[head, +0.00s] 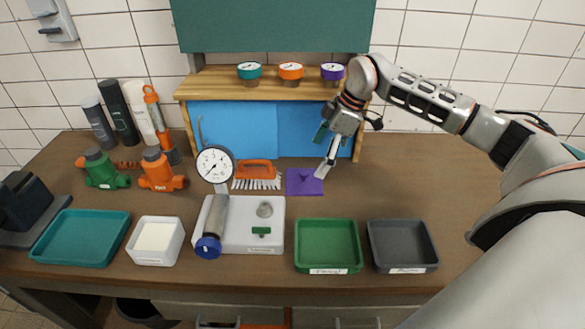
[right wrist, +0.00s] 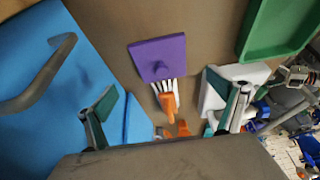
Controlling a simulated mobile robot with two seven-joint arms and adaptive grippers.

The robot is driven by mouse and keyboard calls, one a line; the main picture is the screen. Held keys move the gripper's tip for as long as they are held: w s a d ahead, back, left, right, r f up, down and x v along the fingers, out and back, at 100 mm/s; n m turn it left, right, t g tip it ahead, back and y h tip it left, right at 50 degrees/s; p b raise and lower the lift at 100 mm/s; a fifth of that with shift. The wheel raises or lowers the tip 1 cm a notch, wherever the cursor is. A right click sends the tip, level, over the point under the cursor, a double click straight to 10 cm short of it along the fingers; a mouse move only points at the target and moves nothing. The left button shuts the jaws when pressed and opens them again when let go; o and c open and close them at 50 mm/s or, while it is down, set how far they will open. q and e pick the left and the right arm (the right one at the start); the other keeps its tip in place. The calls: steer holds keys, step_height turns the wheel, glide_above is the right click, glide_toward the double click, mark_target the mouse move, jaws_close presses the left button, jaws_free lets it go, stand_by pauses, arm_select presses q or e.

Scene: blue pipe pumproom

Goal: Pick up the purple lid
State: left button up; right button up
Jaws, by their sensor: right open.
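The purple lid (head: 304,183) is a flat square with a small raised knob, lying on the brown bench just right of the orange-handled brush. In the right wrist view the lid (right wrist: 152,52) lies beyond the fingertips, roughly centred between them and apart from both. My right gripper (head: 322,152) is open and empty, above and to the right of the lid in the head view. Its two fingers also show spread wide in the right wrist view (right wrist: 163,95). My left gripper is in neither view.
The brush (head: 257,175) lies close left of the lid. A green tray (head: 328,268) and a grey tray (head: 403,265) stand in front. A white block with a gauge (head: 215,165) stands left. A wooden shelf (head: 215,84) with blue panels is behind. The bench right of the lid is clear.

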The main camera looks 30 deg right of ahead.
mark_target(308, 174)
steer(key=shift+s+x, duration=0.1)
steer(key=shift+x, duration=0.55)
steer(key=shift+s+x, duration=0.15)
steer(key=shift+x, duration=0.5)
steer(key=p+x, duration=0.1)
steer(key=x, duration=0.3)
steer(key=shift+w+a+f, duration=0.15)
steer(key=shift+f, duration=0.05)
steer(key=shift+w+f+p, duration=0.1)
steer(key=shift+f+p, duration=0.15)
steer(key=shift+p, duration=0.05)
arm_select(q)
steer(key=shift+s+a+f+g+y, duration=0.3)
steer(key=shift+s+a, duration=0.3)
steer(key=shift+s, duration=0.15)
arm_select(e)
steer(key=c, duration=1.2)
